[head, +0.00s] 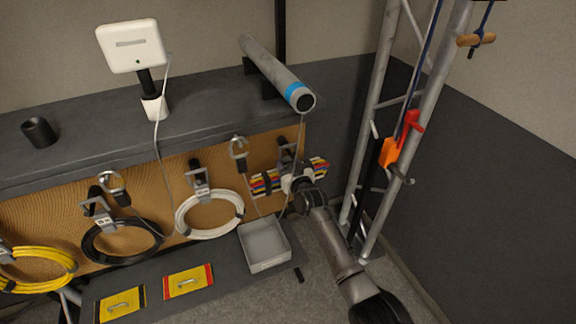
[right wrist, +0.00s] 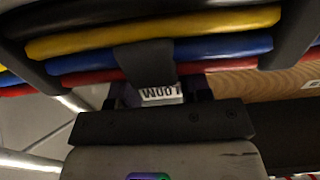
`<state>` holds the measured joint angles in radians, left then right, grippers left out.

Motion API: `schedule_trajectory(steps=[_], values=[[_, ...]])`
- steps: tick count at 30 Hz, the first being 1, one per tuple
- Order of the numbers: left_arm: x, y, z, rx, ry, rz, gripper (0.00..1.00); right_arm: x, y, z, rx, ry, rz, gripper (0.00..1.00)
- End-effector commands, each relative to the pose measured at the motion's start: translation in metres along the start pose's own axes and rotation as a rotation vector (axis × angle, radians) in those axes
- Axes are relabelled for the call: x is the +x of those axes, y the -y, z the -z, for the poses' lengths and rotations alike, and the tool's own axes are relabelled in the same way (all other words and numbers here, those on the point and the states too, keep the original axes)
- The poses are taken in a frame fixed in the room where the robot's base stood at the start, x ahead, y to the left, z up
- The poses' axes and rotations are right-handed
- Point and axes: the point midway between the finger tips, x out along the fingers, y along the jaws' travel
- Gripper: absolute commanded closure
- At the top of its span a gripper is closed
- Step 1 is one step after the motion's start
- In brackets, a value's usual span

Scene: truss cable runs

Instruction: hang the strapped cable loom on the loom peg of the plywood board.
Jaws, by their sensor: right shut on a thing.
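The strapped cable loom (head: 264,183) is a flat bundle of black, yellow, blue, red and white cables with dark straps. It lies level in front of the right end of the plywood board (head: 148,187). My right gripper (head: 297,184) is shut on its middle. The loom peg (head: 287,154) shows just above and behind the loom, partly hidden. In the right wrist view the loom (right wrist: 200,45) fills the top, with an upside-down LOOM label (right wrist: 162,92) beyond its lower edge. I cannot tell whether the loom touches the peg. My left gripper is not in view.
Yellow (head: 40,283), black (head: 125,255) and white (head: 210,228) cable coils hang along the board. A grey tray (head: 268,266) sits below the loom. A metal truss (head: 368,195) with an orange clamp (head: 390,152) stands right. A grey tube (head: 270,68) lies above.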

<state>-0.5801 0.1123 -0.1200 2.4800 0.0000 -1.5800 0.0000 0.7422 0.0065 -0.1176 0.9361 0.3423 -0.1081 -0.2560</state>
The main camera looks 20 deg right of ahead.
Motion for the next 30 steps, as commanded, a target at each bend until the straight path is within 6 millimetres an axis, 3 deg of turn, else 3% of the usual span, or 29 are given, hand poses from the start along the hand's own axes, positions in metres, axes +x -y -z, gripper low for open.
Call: schedule_trajectory(steps=[3,4,12,23,30], values=[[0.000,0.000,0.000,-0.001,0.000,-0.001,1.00,0.001,0.000,0.005,0.000,-0.010,-0.001,1.00],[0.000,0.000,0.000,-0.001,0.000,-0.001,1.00,0.001,0.000,0.005,0.000,-0.010,-0.001,0.54],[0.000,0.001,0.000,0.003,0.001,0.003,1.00,0.001,0.000,0.003,0.000,-0.005,0.000,0.28],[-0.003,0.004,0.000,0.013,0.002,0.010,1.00,-0.004,0.000,-0.002,0.001,0.005,0.000,0.26],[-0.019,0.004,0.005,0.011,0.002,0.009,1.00,-0.033,0.000,0.002,0.001,0.002,-0.001,0.26]])
